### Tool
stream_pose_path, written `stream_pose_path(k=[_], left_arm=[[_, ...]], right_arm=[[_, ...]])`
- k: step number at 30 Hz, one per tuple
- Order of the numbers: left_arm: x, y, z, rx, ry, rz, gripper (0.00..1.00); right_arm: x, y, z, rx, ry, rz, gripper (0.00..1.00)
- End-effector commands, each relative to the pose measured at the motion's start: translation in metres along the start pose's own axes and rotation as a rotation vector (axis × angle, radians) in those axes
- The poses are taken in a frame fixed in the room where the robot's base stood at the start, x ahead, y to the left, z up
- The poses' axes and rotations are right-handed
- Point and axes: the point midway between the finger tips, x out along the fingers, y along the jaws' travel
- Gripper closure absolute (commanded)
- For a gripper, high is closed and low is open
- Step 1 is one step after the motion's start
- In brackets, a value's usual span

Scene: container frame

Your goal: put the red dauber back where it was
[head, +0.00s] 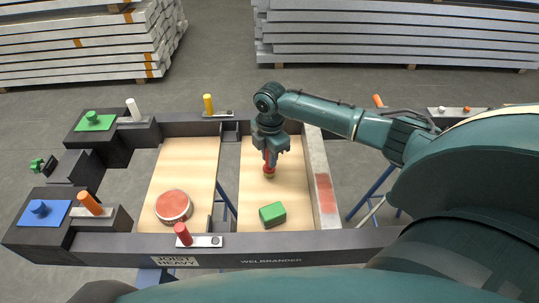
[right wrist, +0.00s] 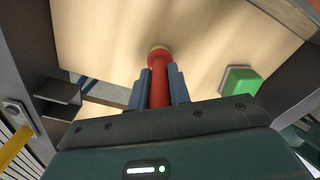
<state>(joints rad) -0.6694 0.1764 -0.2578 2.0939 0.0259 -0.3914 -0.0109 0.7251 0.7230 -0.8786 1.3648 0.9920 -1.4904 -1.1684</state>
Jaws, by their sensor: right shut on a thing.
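The red dauber (head: 268,170) is upright in my right gripper (head: 269,152), tip down over the right-hand wooden board (head: 255,205). In the right wrist view the dauber (right wrist: 159,85) is between the two fingers, its tan tip towards the board. I cannot tell whether the tip touches the board. A round red-topped tin (head: 173,205) sits on the left-hand board (head: 180,165). A red patch (head: 325,193) marks the pale strip along the right edge of the right-hand board. My left gripper is not in view.
A green block (head: 272,212) lies on the right-hand board, near the front rail (head: 290,244). A red-handled clamp (head: 183,234) stands on that rail, a yellow-handled one (head: 208,104) on the back rail. Dark stands with blue and green pads are at the left.

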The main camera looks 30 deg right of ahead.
Motion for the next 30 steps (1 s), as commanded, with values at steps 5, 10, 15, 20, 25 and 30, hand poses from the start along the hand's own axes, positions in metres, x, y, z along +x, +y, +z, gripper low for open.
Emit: stream_pose_path(k=[5,10,15,20,25,30], left_arm=[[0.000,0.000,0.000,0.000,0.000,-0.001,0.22],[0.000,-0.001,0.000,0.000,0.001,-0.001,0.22],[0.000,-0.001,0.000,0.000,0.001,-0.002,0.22],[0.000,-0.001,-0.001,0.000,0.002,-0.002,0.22],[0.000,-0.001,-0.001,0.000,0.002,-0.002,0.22],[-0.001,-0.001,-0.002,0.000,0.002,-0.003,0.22]], right_arm=[[0.003,0.000,0.000,0.001,0.000,-0.001,1.00],[0.002,0.000,0.000,0.001,0.000,0.000,0.67],[0.002,0.000,0.000,0.001,0.000,0.000,0.59],[0.002,0.000,0.000,0.001,0.000,0.000,0.59],[-0.013,0.001,0.000,0.001,0.000,0.003,0.59],[-0.048,0.001,0.001,0.000,0.000,0.005,0.59]])
